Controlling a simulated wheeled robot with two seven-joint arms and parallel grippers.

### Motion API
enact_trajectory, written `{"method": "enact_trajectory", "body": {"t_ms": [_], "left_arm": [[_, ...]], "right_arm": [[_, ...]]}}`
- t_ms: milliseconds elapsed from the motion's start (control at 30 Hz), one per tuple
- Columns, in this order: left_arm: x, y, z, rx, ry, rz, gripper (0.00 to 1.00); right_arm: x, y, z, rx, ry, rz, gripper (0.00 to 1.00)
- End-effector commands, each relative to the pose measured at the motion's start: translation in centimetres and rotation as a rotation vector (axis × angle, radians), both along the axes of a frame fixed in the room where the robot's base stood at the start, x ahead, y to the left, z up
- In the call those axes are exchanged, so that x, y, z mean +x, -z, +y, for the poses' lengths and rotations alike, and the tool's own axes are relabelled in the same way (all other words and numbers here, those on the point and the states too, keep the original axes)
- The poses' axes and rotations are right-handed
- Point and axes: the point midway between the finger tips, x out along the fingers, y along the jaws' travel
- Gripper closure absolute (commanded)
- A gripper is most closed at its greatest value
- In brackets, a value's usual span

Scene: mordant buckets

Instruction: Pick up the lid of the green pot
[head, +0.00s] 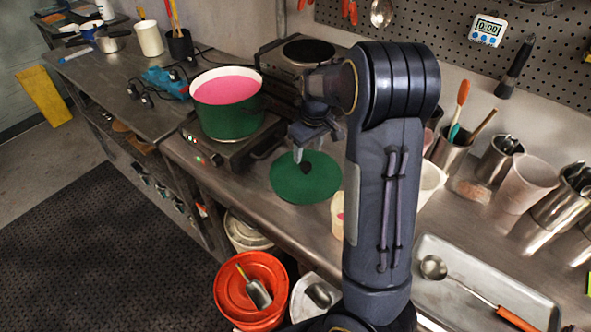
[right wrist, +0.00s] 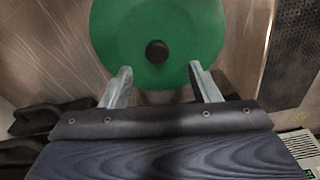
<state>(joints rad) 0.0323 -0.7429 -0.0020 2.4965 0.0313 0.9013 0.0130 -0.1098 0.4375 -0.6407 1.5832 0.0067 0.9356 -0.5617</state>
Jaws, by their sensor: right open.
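The green pot (head: 226,117) stands on a hot plate, uncovered, with pink liquid inside. Its green round lid (head: 292,188) lies flat on the steel counter to the right of the pot, with a dark knob at its middle. The lid also shows in the right wrist view (right wrist: 121,30), with its black knob (right wrist: 157,51) beyond the fingertips. My right gripper (head: 309,156) is over the lid, close to the knob. Its two fingers (right wrist: 158,80) are open with nothing between them. My left gripper is not in view.
A second hot plate (head: 290,55) stands behind. A white container (head: 338,214) stands by the lid, partly behind my right arm. A metal tray (head: 450,300) with a ladle lies at the right. An orange bucket (head: 236,297) stands below the counter's front edge.

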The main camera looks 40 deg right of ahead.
Motion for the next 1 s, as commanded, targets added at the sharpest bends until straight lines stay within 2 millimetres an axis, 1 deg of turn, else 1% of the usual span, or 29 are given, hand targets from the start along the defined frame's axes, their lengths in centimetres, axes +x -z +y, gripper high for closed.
{"method": "enact_trajectory", "body": {"t_ms": [33, 167, 300, 400, 500, 700, 733, 767, 1000], "left_arm": [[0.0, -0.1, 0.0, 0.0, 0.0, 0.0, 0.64], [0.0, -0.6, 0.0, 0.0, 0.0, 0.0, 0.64], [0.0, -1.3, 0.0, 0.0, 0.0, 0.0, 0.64], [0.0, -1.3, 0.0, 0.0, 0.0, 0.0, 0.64], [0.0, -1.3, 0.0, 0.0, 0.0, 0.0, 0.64], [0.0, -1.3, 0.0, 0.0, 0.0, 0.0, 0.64], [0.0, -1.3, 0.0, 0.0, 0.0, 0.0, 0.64], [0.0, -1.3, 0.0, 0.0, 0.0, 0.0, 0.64], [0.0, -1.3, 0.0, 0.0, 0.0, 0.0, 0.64]], "right_arm": [[0.0, 0.6, 0.0, 0.002, 0.001, 0.004, 0.44], [0.2, 2.0, -0.1, 0.002, 0.003, 0.005, 0.44], [0.6, 4.2, -0.4, 0.002, 0.003, 0.006, 0.44], [0.8, 5.4, -0.3, 0.002, 0.002, 0.003, 0.44], [0.9, 6.1, -0.3, 0.003, 0.002, 0.001, 0.44], [0.9, 6.1, -0.3, 0.003, 0.002, 0.0, 0.44], [0.9, 6.1, -0.3, 0.003, 0.002, 0.0, 0.45], [0.9, 6.1, -0.3, 0.003, 0.002, 0.0, 0.49], [0.9, 6.1, -0.3, 0.003, 0.002, -0.001, 0.81]]}}
